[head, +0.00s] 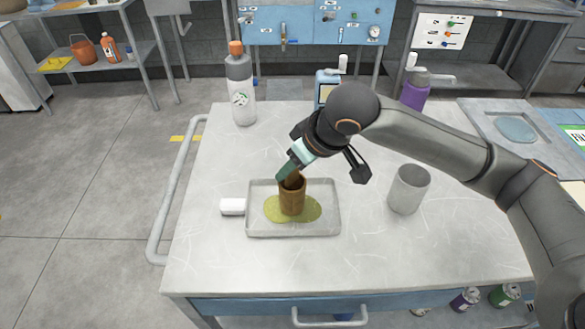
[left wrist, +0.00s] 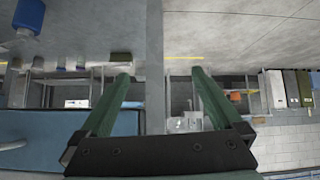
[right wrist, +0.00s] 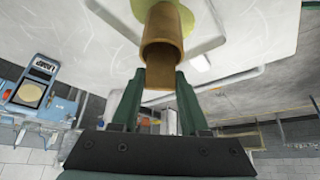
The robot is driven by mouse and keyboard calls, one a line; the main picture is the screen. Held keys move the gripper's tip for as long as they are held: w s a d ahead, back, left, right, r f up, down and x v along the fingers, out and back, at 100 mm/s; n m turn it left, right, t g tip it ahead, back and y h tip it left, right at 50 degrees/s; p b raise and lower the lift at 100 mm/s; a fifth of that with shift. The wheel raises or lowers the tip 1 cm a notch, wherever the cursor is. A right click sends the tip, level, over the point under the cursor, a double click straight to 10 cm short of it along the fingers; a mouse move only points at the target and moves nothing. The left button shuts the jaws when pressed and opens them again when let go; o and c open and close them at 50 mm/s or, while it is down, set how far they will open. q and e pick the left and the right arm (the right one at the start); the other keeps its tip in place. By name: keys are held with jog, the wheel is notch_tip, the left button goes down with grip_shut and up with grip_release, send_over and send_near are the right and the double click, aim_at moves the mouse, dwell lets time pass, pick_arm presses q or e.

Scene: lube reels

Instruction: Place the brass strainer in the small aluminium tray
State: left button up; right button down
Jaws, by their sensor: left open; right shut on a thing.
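The brass strainer (head: 292,198) is a brown open-topped cylinder. It is upright within the outline of the small aluminium tray (head: 331,226), over a yellow-green puddle (head: 312,211). I cannot tell whether its base touches the tray. My right gripper (head: 288,174) reaches down to its top rim and is shut on its wall. The right wrist view shows the strainer (right wrist: 162,28) at the tips of that gripper (right wrist: 160,80). My left gripper (left wrist: 160,77) is open and empty in the left wrist view, away from the tray. The head view does not show it.
A grey metal cup (head: 408,190) stands right of the tray. A white bottle with an orange cap (head: 240,90), a blue bottle (head: 326,86) and a purple bottle (head: 414,92) stand at the back. A white cylinder (head: 232,206) touches or adjoins the tray's left side. The front tabletop is clear.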

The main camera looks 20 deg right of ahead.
jog(key=shift+f, duration=0.4)
jog(key=shift+c, duration=2.1)
grip_release()
jog(key=shift+f, duration=0.15)
jog(key=shift+r, duration=0.25)
jog(key=p+v, duration=0.1)
jog(key=v, duration=1.1)
